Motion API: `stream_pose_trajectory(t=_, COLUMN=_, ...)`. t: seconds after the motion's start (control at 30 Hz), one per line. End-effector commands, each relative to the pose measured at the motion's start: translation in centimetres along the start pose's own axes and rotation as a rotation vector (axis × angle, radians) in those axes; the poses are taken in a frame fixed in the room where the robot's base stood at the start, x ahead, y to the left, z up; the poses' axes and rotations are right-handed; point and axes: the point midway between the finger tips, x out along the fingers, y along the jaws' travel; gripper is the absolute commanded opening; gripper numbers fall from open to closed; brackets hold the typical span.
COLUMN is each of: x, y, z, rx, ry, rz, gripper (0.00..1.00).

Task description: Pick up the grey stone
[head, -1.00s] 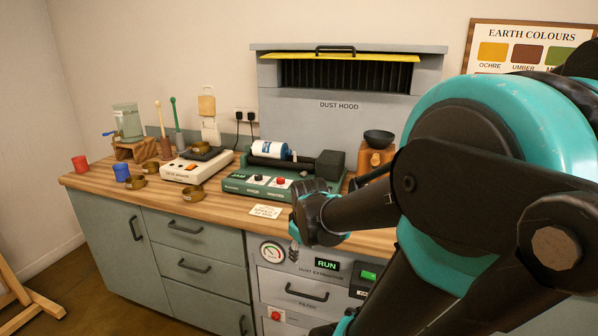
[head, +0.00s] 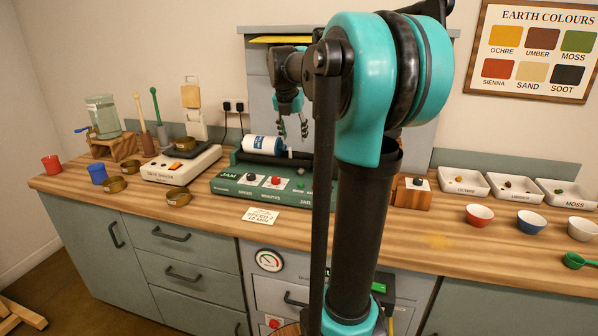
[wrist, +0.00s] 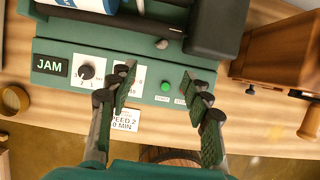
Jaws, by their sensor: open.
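A small grey stone (wrist: 162,44) lies on the green jar mill (wrist: 60,45), at the edge of its roller bed, in the upper middle of the wrist view. In the head view it is too small to make out surely near the mill's right end. My gripper (wrist: 157,78) is open and empty, its two fingers spread above the mill's control panel. The stone shows beyond the fingertips, between them sideways and touching neither. In the head view my gripper (head: 293,130) hangs over the right part of the mill, fingers pointing down.
A blue-and-white jar (head: 263,149) lies on the mill rollers. A dark block (wrist: 215,28) and a wooden grinder (wrist: 275,50) stand to the right. A sign card (head: 261,216) lies in front. Pigment trays (head: 463,190) and bowls (head: 480,216) stand farther right.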

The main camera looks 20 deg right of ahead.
Motion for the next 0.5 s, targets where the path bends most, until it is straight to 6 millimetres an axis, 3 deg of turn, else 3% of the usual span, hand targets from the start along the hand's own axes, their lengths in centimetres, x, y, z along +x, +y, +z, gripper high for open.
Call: stream_pose_trajectory(t=0.5, x=9.4, y=0.0, z=0.1, rx=-0.007, ry=-0.001, rz=-0.001, gripper=0.49)
